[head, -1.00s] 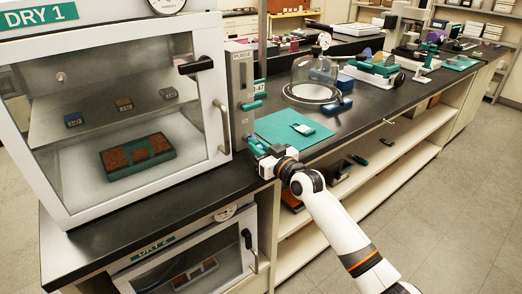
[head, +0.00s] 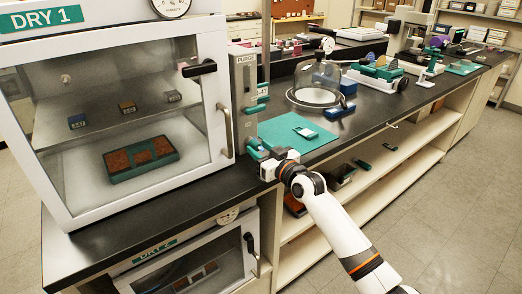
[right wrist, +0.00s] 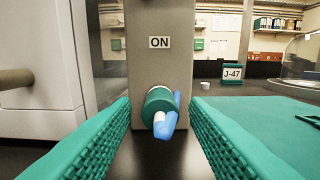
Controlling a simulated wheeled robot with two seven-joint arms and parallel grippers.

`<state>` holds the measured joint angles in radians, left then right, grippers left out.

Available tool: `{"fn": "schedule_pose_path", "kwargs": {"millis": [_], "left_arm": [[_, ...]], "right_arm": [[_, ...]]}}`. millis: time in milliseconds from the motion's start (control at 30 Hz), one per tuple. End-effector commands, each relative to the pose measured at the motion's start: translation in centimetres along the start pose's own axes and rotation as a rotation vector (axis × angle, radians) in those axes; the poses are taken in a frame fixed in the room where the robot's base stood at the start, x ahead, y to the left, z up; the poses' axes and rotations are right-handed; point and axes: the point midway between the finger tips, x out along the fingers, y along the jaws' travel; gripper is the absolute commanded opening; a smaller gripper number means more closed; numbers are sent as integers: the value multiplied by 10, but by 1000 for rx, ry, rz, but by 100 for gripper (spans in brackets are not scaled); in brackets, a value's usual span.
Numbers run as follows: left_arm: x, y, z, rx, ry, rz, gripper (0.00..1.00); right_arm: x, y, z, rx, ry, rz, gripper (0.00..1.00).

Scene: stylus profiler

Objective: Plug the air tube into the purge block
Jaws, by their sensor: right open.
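The purge block (head: 244,95) is a tall grey upright panel marked PURGE, beside the DRY 1 cabinet. It also fills the middle of the right wrist view (right wrist: 160,65), with an ON label. A teal round fitting (right wrist: 157,103) sticks out low on its face, with a white piece and a blue, tube-like piece (right wrist: 166,126) at its front. I cannot tell whether the blue piece is the air tube or how it is seated. My right gripper (right wrist: 160,110) is open, its teal ribbed fingers on either side of the fitting, apart from it. My left gripper is not in view.
The DRY 1 cabinet (head: 222,100) stands close on the left, with a protruding door handle. A teal mat (head: 290,138) with a small labelled piece lies right of the block. A glass dome (head: 318,82) stands behind. The black bench front edge is near my arm.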

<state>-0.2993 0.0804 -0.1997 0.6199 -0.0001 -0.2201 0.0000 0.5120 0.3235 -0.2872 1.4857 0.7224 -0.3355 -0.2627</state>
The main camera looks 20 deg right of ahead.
Motion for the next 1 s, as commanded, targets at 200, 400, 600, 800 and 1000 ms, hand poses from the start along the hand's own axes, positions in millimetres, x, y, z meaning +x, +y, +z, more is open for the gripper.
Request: {"fn": "schedule_pose_path", "kwargs": {"millis": [200, 400, 600, 800, 1000], "left_arm": [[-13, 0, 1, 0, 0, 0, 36], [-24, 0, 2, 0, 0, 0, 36], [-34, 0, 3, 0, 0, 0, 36], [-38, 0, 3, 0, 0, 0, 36], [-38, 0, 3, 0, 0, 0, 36]], "right_arm": [[-16, -1, 2, -1, 2, -1, 41], [-36, 0, 2, -1, 2, -1, 41], [-57, 0, 1, 0, 3, -1, 41], [-69, 0, 1, -1, 0, 0, 41], [-70, 0, 0, 0, -1, 0, 41]]}}
